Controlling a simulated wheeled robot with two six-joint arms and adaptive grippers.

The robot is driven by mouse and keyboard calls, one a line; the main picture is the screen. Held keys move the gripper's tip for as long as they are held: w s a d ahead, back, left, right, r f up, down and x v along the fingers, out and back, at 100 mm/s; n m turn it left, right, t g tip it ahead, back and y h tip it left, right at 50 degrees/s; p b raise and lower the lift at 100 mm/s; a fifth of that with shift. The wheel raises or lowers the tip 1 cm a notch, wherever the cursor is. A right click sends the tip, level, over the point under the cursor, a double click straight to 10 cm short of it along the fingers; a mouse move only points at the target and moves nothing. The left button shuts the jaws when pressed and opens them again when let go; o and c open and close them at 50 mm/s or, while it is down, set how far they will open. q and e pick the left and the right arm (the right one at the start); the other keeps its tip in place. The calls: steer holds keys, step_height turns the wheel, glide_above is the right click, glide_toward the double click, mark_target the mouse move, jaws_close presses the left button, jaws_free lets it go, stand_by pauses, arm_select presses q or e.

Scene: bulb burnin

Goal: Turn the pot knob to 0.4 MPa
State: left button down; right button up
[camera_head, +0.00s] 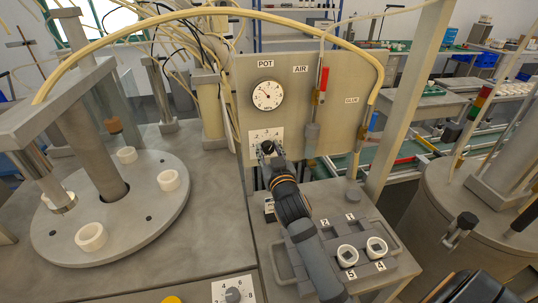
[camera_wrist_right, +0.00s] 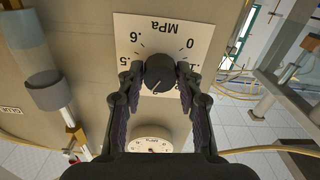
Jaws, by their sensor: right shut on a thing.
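The black pot knob (camera_head: 267,147) sits on a white scale plate (camera_head: 258,137) on the grey panel, below the round pot gauge (camera_head: 267,95). My right gripper (camera_head: 269,152) reaches up to the panel and is shut on the knob. In the right wrist view the knob (camera_wrist_right: 160,70) is between the two fingers of my gripper (camera_wrist_right: 160,77). There the scale plate (camera_wrist_right: 180,30) is upside down, with 0, .6 and MPa readable. The fingers cover part of the scale, and I cannot read the knob's setting surely. My left gripper is not in view.
An air valve with a red handle (camera_head: 324,80) and a blue-handled valve (camera_head: 373,121) are to the knob's right. A grey tray (camera_head: 320,228) with white rings lies below my right arm. A round plate (camera_head: 160,225) with white rings is at left. A yellow hose arches above.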

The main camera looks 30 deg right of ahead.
steer(key=shift+f+m+b, duration=0.15)
steer(key=shift+m+b, duration=0.4)
steer(key=shift+m, duration=0.95)
steer(key=o, duration=1.1)
steer(key=shift+o, duration=0.2)
steer(key=shift+s, duration=0.15)
steer(key=v, duration=0.7)
